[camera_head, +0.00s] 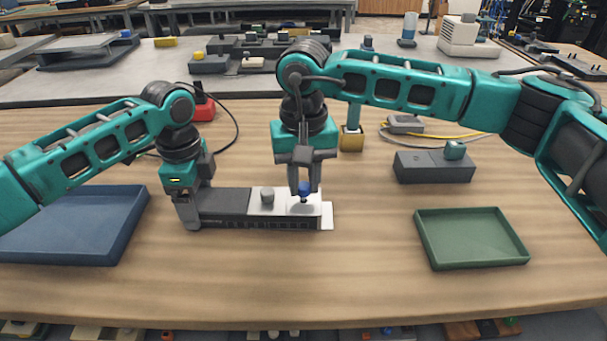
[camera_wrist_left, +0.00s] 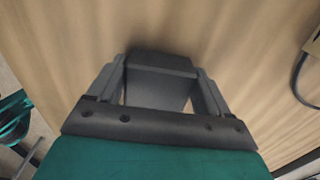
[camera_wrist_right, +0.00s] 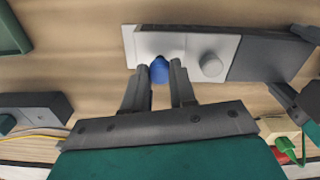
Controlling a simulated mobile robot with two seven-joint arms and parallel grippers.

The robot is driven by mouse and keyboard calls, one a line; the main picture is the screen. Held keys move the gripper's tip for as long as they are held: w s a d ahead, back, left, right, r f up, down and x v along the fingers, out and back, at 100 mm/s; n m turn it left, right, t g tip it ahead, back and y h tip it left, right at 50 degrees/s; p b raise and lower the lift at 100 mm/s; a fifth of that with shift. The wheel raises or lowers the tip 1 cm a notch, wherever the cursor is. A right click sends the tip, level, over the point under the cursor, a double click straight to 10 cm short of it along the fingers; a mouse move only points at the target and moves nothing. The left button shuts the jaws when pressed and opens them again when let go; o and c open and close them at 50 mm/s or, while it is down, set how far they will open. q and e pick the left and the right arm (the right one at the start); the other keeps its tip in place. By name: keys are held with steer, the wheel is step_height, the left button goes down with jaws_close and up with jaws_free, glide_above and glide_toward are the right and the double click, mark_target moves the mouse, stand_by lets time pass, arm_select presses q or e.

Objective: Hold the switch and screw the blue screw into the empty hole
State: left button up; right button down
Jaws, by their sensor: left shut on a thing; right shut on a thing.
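The switch (camera_head: 222,205) is a long dark grey box with a light plate (camera_head: 285,197) on its right part, lying flat on the table. A grey knob (camera_head: 267,195) stands on that plate; it also shows in the right wrist view (camera_wrist_right: 211,64). My left gripper (camera_head: 188,215) is shut on the switch's left end; in the left wrist view (camera_wrist_left: 160,75) a dark part fills the jaws. My right gripper (camera_head: 304,185) points down and is shut on the blue screw (camera_wrist_right: 159,70) at the plate's right part. The hole under the screw is hidden.
A blue tray (camera_head: 75,256) lies at the left and a green tray (camera_head: 472,262) at the right. A grey box (camera_head: 433,168), a yellow block (camera_head: 351,139), a red object (camera_head: 203,109) and loose cables lie behind. The front middle of the table is clear.

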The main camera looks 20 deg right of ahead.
mark_target(303, 186)
steer(key=shift+f, duration=0.6)
steer(key=c, duration=0.8)
jaws_free()
steer(key=shift+c, duration=0.2)
steer(key=shift+r, duration=0.1)
step_height(303, 186, up, 12)
steer(key=shift+c, duration=0.4)
